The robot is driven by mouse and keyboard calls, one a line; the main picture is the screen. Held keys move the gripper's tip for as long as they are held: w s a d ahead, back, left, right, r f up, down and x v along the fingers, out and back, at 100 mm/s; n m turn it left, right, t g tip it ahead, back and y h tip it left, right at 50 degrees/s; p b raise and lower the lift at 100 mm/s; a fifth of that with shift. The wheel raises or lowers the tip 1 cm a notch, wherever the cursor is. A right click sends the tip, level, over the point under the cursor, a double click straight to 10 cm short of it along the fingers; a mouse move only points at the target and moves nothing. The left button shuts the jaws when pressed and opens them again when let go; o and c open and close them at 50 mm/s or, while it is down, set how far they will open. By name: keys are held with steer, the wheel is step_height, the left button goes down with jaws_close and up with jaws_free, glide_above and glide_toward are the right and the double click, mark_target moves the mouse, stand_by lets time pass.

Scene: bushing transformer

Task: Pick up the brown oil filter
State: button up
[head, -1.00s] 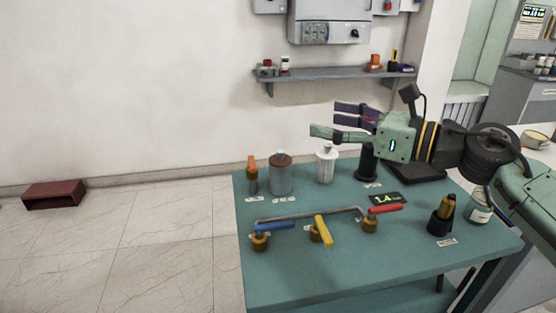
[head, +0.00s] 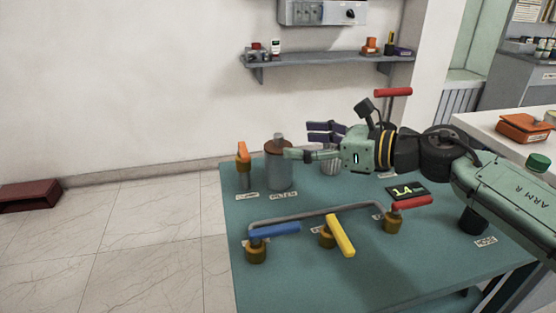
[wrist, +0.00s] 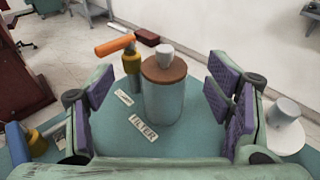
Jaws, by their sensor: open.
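The oil filter (head: 279,168) is a grey canister with a brown top and a pale cap, upright on the green table. In the wrist view the filter (wrist: 163,98) stands ahead of my gripper, between the lines of the two finger sides, with a "FILTER" label lying in front of it. My gripper (head: 303,143) is open, with purple finger pads, and comes from the right at the height of the filter's upper part. In the wrist view a gap shows on both sides between the filter and my open gripper (wrist: 161,88). Contact in the head view cannot be told.
An orange-handled valve (head: 243,166) stands close left of the filter. A white ribbed part (head: 331,163) is partly hidden behind my gripper. A shelf (head: 320,59) hangs on the wall.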

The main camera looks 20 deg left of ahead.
mark_target(281, 139)
steer(key=x, duration=0.1)
steer(key=p+x, duration=0.1)
steer(key=x, duration=0.1)
steer(key=p+x, duration=0.1)
steer(key=shift+w+a+r, duration=0.2)
steer(key=shift+w+r, duration=0.05)
steer(key=shift+w, duration=0.05)
steer(key=shift+w+a+f, duration=0.15)
steer(key=shift+a+f, duration=0.05)
steer(key=shift+a, duration=0.2)
steer(key=shift+c, duration=0.6)
steer(key=c, duration=1.1)
steer(key=shift+a+f, duration=0.1)
steer(key=shift+f, duration=0.05)
jaws_close()
steer(key=shift+s, duration=0.2)
